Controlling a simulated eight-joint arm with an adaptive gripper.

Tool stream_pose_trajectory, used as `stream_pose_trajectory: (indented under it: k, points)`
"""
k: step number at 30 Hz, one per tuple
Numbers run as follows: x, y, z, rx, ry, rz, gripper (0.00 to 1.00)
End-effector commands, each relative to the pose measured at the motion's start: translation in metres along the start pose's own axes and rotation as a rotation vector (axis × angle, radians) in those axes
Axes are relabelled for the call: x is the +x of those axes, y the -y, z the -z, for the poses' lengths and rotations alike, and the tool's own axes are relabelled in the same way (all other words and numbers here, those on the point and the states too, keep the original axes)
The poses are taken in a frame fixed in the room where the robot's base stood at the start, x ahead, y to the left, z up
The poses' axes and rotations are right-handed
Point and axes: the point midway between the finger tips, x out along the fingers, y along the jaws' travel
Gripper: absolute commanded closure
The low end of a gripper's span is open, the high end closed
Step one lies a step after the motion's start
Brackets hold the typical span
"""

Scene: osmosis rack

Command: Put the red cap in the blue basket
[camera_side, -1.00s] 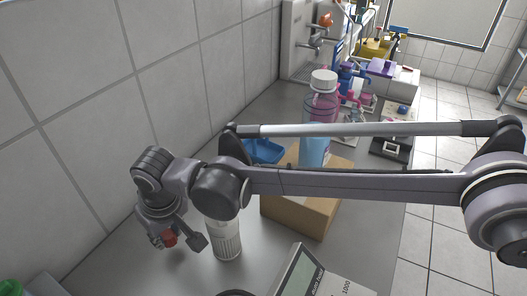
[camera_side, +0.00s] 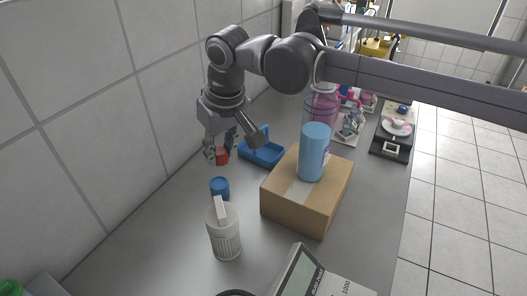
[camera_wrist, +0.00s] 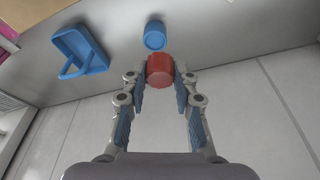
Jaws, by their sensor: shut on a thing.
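The red cap (camera_side: 222,156) is held between the fingertips of my gripper (camera_side: 222,152), above the counter. In the wrist view the red cap (camera_wrist: 160,70) sits between both fingers of my gripper (camera_wrist: 160,78). The blue basket (camera_side: 262,152) stands on the counter just right of my gripper, close to the wall, and looks empty. In the wrist view the blue basket (camera_wrist: 80,48), with its handle, is at the upper left, apart from the cap.
A blue cylinder (camera_side: 219,188) and a white ribbed container (camera_side: 225,235) stand in front of the basket. A cardboard box (camera_side: 290,205) with a light blue cylinder (camera_side: 314,150) on it stands to the right. The tiled wall (camera_side: 80,120) is close on the left.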

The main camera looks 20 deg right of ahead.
Motion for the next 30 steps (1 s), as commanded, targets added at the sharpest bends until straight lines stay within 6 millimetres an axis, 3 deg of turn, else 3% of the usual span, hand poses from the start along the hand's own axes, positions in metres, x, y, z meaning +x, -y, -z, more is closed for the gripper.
stream_pose_trajectory:
  k: [7, 12, 15, 21, 30]
  points:
    - [-0.059, -0.088, 0.031, 0.296, 0.001, -0.083, 0.88]
    - [-0.090, -0.162, 0.031, 0.489, -0.001, -0.136, 0.88]
    - [-0.098, -0.207, 0.023, 0.578, -0.002, -0.160, 0.88]
    - [-0.083, -0.281, -0.010, 0.652, 0.000, -0.178, 0.88]
    - [-0.034, -0.332, -0.076, 0.603, 0.005, -0.163, 0.88]
